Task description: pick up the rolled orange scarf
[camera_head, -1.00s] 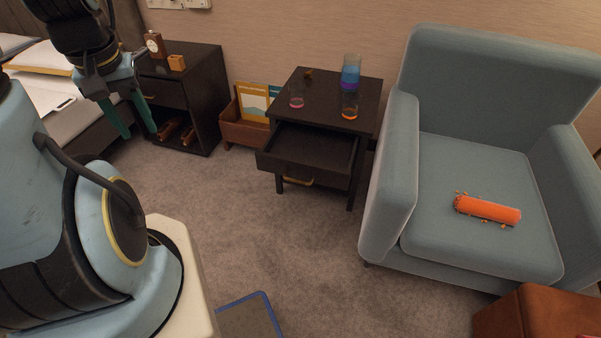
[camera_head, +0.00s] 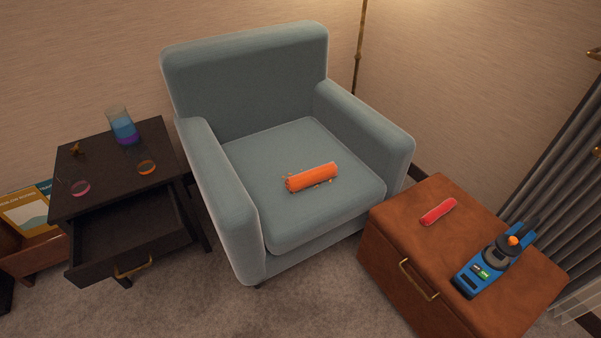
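The rolled orange scarf (camera_head: 312,177) lies on the seat cushion of the blue-grey armchair (camera_head: 245,90). It is a short cylinder with small orange tassels along its edges. Nothing covers it. My gripper is outside the current view, so I cannot see its state or its distance from the scarf.
A brown leather chest (camera_head: 390,250) at the right holds a red roll (camera_head: 437,211) and a blue device (camera_head: 490,266). Carpet shows in front.

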